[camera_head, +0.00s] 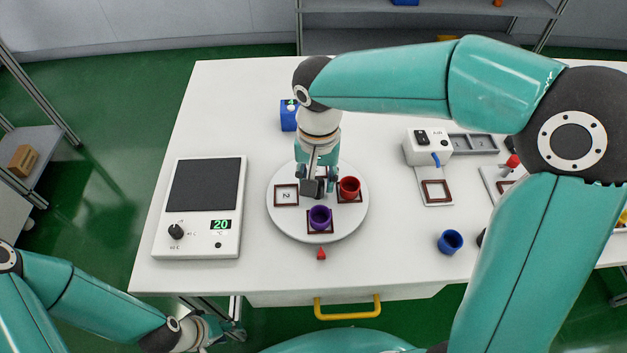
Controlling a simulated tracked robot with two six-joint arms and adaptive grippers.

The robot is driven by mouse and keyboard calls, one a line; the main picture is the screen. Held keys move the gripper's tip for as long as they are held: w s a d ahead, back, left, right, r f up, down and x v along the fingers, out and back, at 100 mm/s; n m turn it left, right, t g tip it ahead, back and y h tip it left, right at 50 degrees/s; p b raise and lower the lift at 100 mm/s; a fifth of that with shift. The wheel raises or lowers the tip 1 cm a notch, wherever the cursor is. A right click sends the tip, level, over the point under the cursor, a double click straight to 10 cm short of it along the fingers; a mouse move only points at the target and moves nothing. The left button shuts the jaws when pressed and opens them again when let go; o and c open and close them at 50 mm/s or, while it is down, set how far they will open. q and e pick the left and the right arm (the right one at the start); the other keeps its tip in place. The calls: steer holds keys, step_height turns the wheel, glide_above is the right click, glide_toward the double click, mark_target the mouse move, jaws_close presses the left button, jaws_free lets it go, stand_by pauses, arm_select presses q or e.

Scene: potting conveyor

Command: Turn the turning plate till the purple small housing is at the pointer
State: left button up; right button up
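The round white turning plate (283,218) lies on the table. The purple small housing (320,217) stands upright in a dark square holder on its near side, in line with the red pointer (321,254) just off the rim. A red housing (349,188) stands in a holder on the plate's right. My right gripper (312,188) reaches down over the plate's middle, behind the purple housing; its fingers overlap, so its opening and any contact are unclear. My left gripper (227,331) is low at the table's front edge, away from the plate, its opening unclear.
A heating unit (202,250) reading 20 stands left of the plate. A blue cup (450,241) stands to the right, with a white switch box (427,149) behind it. A blue box (289,115) stands behind the plate. A yellow handle (347,309) is at the table's front.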

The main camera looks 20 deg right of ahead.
steer(key=shift+o, duration=0.4)
steer(key=shift+s, duration=0.15)
step_height(320, 180, up, 12)
stand_by(0.3)
steer(key=shift+a+f, duration=0.1)
steer(key=shift+f, duration=0.05)
stand_by(0.3)
